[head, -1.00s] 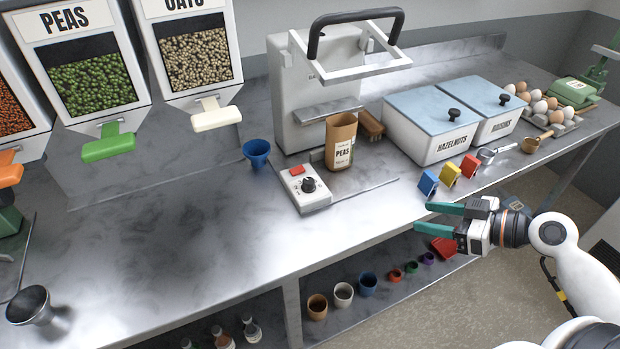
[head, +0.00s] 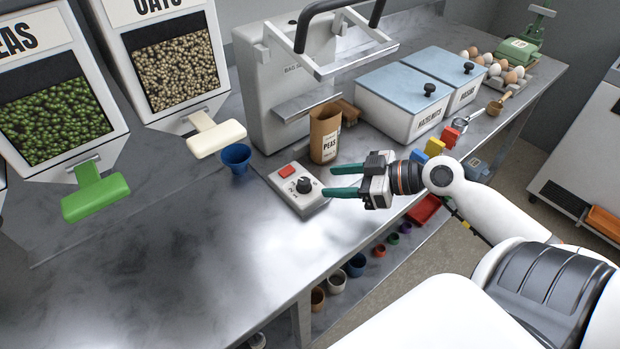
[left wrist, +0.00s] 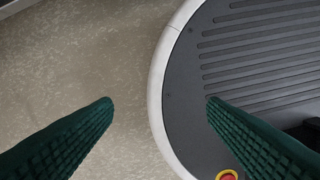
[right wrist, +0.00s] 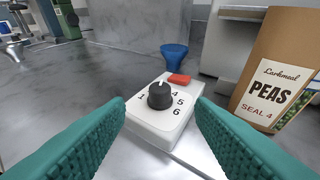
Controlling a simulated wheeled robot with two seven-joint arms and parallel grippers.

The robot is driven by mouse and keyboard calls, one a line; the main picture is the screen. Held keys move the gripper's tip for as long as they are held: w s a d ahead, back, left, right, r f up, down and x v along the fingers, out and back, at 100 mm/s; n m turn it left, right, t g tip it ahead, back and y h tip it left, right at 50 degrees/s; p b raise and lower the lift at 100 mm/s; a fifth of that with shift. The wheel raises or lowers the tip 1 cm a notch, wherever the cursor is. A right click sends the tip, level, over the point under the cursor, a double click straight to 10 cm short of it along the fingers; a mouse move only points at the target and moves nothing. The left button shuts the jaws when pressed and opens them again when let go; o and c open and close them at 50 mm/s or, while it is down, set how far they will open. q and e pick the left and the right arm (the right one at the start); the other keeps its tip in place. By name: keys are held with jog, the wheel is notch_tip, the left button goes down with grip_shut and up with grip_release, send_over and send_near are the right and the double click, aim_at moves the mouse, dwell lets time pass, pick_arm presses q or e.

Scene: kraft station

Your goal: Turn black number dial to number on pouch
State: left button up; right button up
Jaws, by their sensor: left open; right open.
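The black dial (head: 304,186) sits on a white control box with a red button (head: 287,171). In the right wrist view the dial (right wrist: 160,95) has numbers around it; 1, 4, 5 and 6 are readable, and its white mark points to the far side, left of the 4. The brown pouch (head: 325,134) stands upright behind the box; its label reads "PEAS SEAL 4" in the right wrist view (right wrist: 262,90). My right gripper (head: 327,181) is open, its fingertips just short of the dial, one to each side. My left gripper (left wrist: 158,100) is open and empty above the floor.
A blue funnel cup (head: 236,157) stands left of the box. The bag sealer (head: 285,85) rises behind the pouch. Hazelnut and raisin bins (head: 405,105) and small coloured blocks (head: 435,147) lie to the right.

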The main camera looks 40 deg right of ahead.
aim_at(306, 184)
jog(key=x, duration=0.4)
jog(key=shift+w+a+p, duration=0.2)
jog(key=shift+w+p, duration=0.2)
pick_arm(q)
jog(key=shift+w+a+r, duration=0.5)
jog(key=shift+w+r, duration=0.15)
jog(key=shift+w, duration=0.15)
pick_arm(e)
jog(key=shift+x, duration=0.9)
jog(key=shift+s+f, duration=0.1)
jog(key=shift+f, duration=0.05)
